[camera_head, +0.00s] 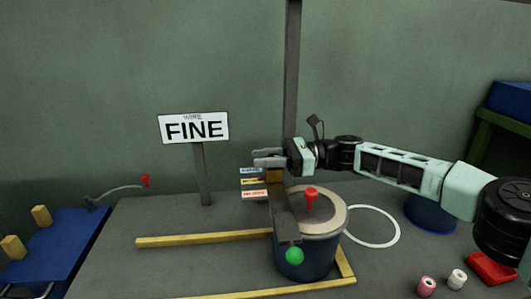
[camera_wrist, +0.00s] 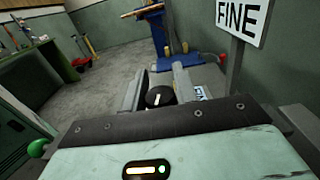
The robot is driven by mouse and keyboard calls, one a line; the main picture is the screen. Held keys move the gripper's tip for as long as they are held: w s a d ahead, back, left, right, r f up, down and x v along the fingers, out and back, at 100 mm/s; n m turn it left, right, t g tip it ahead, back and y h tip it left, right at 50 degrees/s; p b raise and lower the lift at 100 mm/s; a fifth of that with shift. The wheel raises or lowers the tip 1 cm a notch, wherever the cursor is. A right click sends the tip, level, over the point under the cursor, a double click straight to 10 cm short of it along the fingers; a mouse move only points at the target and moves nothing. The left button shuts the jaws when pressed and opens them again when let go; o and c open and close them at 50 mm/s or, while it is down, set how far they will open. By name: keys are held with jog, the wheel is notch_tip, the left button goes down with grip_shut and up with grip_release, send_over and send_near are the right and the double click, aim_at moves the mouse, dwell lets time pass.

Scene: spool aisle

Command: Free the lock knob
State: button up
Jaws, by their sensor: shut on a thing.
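In the wrist view a round black knob (camera_wrist: 160,96) with a white line on its face sits between the two fingers of my gripper (camera_wrist: 159,85). I take it to be the lock knob. The fingers are shut on it, one on each side. In the head view my gripper (camera_head: 266,158) points left, above the far end of a dark bar beside the blue drum (camera_head: 305,258). The knob cannot be made out in that view. A green ball (camera_head: 294,256) is at the bar's near end, and a red handle (camera_head: 311,195) stands over the drum top.
Small coloured labels (camera_head: 254,194) stand just below my gripper. A FINE sign (camera_head: 194,128) on a post is to the left. Yellow rails (camera_head: 205,240) lie on the floor. A white ring (camera_head: 373,227) and a red tray (camera_head: 490,268) are at the right.

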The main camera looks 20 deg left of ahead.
jog(key=shift+n+g+h, duration=0.4)
jog(key=shift+n+g, duration=0.1)
jog(key=shift+g, duration=0.2)
jog(key=o, duration=1)
jog(key=shift+c, duration=0.2)
jog(key=shift+s, duration=0.1)
jog(key=shift+d, duration=0.15)
